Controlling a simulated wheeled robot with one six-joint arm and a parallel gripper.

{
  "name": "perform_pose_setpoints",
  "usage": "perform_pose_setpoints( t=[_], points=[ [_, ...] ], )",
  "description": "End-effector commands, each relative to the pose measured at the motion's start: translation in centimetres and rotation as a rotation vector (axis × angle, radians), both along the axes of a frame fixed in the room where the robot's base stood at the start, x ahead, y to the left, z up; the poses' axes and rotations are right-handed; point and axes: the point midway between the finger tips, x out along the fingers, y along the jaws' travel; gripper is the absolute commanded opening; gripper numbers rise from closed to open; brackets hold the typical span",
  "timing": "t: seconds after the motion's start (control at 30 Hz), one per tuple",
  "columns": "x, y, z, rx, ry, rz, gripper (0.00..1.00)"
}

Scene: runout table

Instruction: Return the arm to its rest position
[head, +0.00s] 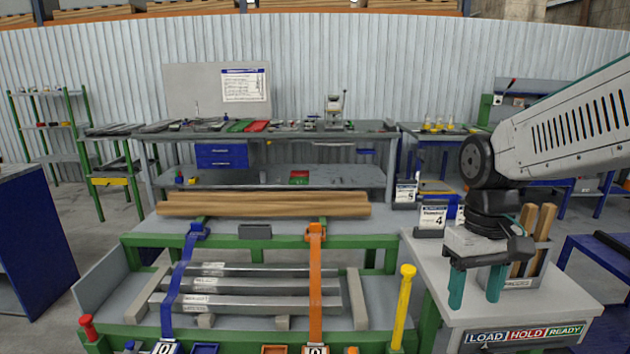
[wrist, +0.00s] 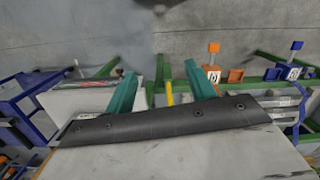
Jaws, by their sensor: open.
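My gripper (head: 477,287) hangs from my arm at the right of the head view, above the light-topped side table (head: 565,298). Its two teal fingers point down and stand apart, with nothing between them. In the wrist view my gripper (wrist: 162,88) also shows open and empty, with the floor and green frame beyond it. The arm reaches in from the right edge and bends down at the wrist.
A bin (head: 525,268) with wooden pieces stands close behind my gripper, beside number cards (head: 432,218). Left are the runout table with metal bars (head: 245,302), a blue strap (head: 180,280), an orange strap (head: 316,285) and a yellow post (head: 403,305).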

Motion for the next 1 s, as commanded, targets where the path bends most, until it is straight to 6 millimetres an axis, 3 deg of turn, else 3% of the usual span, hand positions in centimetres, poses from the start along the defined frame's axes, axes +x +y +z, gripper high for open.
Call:
perform_pose_setpoints(
  t=[0.03,0.2,0.4,0.53,1.0],
  points=[
    [-2.3,-0.2,0.5,-0.003,-0.016,-0.033,0.55],
    [-9.0,-0.7,1.0,-0.008,-0.066,-0.128,0.55],
    [-13.8,-1.0,1.0,-0.003,-0.148,-0.161,0.55],
    [-14.8,-1.1,1.6,0.000,-0.202,-0.165,0.55],
    [-14.9,-1.2,2.2,0.003,-0.229,-0.166,0.55]
  ],
)
